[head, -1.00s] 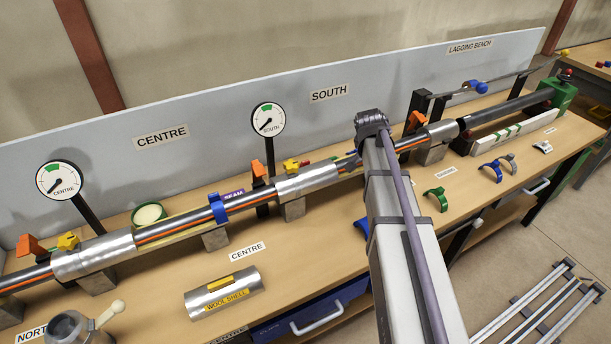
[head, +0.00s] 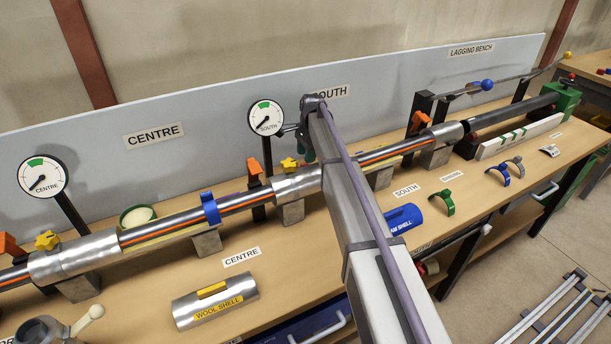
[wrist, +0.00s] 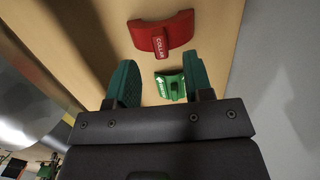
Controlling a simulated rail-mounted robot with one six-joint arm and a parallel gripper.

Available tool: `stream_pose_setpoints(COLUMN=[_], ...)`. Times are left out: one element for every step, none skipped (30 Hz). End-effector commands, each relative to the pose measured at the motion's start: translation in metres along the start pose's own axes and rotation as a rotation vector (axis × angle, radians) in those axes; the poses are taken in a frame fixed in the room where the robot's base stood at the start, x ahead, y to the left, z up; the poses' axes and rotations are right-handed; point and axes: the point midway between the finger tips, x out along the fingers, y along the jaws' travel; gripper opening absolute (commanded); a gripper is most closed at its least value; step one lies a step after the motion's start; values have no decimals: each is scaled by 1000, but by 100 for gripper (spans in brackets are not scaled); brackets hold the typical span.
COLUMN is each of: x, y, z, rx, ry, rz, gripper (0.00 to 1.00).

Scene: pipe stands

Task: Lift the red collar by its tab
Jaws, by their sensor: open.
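The red collar (wrist: 161,36) is a curved piece with a labelled tab (wrist: 162,47) at its middle. In the wrist view it lies on the wooden surface beyond my fingertips, with its tab towards me. My gripper (wrist: 160,62) is open, its two green fingers apart and nothing held between them. The collar is ahead of the gap, apart from both fingers. In the head view my gripper (head: 306,148) is mostly hidden by my arm, near the pipe below the SOUTH gauge. I cannot make out the red collar there.
A small green tabbed piece (wrist: 170,85) lies between my fingers' lines, nearer than the collar. The SOUTH gauge (head: 265,116) and the pipe (head: 296,184) stand close to my gripper. The backboard (head: 210,143) runs behind. A blue shell (head: 403,220) lies right of my arm.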

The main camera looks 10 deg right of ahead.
Motion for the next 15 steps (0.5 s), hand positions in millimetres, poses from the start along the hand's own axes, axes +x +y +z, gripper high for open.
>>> stream_pose_setpoints(x=[12,18,25,31,36,42,46,48,49,49,48,47,46,46,46], y=[0,0,0,0,0,0,0,0,0,0,0,0,0,0,0], z=[-1,-1,-1,-1,-2,-2,-2,-1,-1,-1,-1,-1,-1,-1,-1], rx=[0,0,-1,-1,-1,-1,-1,-1,-1,-1,-1,-1,-1,-1,-1], ry=[1,1,1,1,2,2,2,2,2,2,3,3,3,3,3], rz=[0,0,-1,-1,-1,-1,-1,-1,-1,-1,-1,-2,-2,-2,-2], gripper=[47,47,47,47,47,47,47,47,47,47,47,47,47,47,47])
